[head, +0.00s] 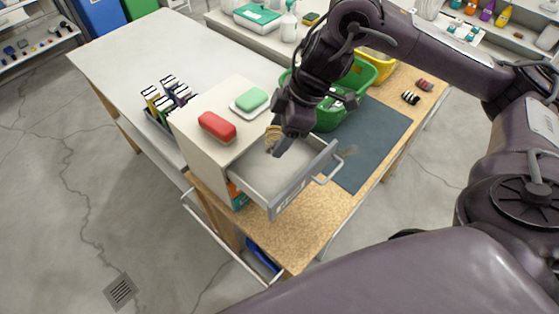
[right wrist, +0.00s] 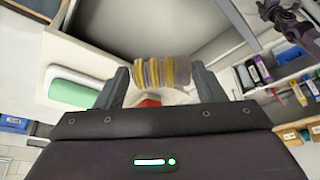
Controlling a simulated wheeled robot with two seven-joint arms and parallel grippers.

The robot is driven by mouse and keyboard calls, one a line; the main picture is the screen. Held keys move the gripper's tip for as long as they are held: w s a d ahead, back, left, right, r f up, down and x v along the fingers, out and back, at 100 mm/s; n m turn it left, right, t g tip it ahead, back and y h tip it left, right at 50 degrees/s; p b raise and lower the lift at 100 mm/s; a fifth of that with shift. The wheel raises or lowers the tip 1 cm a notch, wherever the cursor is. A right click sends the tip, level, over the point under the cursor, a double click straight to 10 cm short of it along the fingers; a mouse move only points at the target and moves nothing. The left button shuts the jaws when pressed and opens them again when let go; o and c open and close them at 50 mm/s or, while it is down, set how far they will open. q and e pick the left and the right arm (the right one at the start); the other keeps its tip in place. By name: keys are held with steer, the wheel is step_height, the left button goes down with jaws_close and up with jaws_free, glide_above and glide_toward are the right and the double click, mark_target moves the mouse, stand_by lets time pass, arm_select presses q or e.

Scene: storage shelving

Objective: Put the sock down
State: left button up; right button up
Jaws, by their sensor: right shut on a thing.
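The rolled sock (head: 272,132), striped yellow and grey, is held between the fingertips of my right gripper (head: 276,144). In the right wrist view the sock (right wrist: 161,72) spans the gap between the two fingers of the gripper (right wrist: 161,82). In the head view they are at the open drawer (head: 278,182), near its back and the cabinet front. I cannot tell how high the sock is above the drawer floor. The visible drawer floor looks empty. My left gripper is not in view.
A red case (head: 217,127) and a green soap-like block on a white dish (head: 251,101) sit on the cabinet top. A green basket (head: 352,95) stands behind my right arm. Two small striped rolls (head: 411,98) lie on the table's right side. A dark mat (head: 372,150) lies beside the drawer.

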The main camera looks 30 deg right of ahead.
steer(key=b, duration=0.1)
glide_above(274, 166)
steer(key=d, duration=0.1)
steer(key=f, duration=0.4)
steer(key=shift+s+d+f, duration=0.15)
steer(key=shift+s+f, duration=0.05)
steer(key=shift+s, duration=0.1)
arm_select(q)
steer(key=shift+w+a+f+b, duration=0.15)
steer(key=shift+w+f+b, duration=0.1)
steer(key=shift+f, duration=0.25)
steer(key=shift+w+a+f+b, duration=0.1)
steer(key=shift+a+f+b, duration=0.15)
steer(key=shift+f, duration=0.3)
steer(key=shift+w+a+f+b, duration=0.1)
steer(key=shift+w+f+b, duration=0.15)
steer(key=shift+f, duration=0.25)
arm_select(e)
steer(key=shift+f, duration=1.9)
steer(key=o, duration=0.9)
steer(key=shift+f, duration=0.1)
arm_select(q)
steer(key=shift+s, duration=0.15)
arm_select(e)
steer(key=shift+o, duration=0.2)
